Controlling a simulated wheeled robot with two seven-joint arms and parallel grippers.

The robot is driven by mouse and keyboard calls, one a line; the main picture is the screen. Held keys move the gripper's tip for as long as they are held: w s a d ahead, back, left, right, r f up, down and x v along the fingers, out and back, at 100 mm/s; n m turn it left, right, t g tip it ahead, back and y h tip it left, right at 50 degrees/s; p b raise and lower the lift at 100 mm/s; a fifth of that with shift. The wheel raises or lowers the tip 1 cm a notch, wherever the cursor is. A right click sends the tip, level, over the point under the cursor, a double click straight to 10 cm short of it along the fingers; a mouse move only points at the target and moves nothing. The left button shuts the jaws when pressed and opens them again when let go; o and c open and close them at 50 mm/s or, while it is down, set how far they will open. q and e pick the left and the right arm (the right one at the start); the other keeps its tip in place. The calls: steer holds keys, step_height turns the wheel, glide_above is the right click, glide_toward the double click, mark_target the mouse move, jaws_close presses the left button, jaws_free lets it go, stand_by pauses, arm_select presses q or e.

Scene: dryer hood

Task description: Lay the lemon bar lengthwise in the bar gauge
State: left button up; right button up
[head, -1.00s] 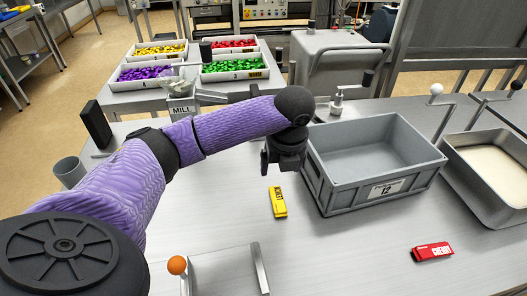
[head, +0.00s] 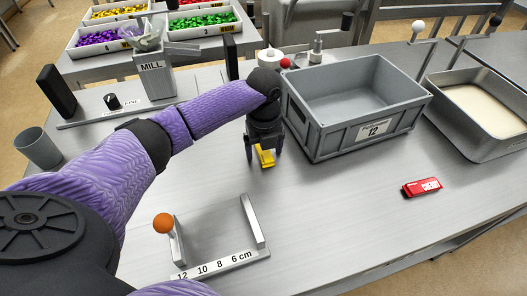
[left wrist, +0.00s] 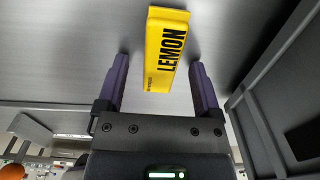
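The yellow lemon bar (head: 265,157) lies on the steel table, left of the grey crate. My left gripper (head: 263,160) points down over it, fingers open. The bar gauge (head: 218,262), a metal frame with an orange ball knob and a scale marked 12 10 8 6 cm, stands empty at the near edge of the table. My right gripper is out of view.
The grey crate (head: 330,132), labelled 12, stands close right of the left gripper. A red bar (head: 421,187) lies on the right. A metal pan (head: 445,118) of pale material is at far right. A grey cup (head: 38,149) stands at left. The table between bar and gauge is clear.

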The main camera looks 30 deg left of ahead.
arm_select(q)
jaws_close()
steer(key=shift+r, duration=0.15)
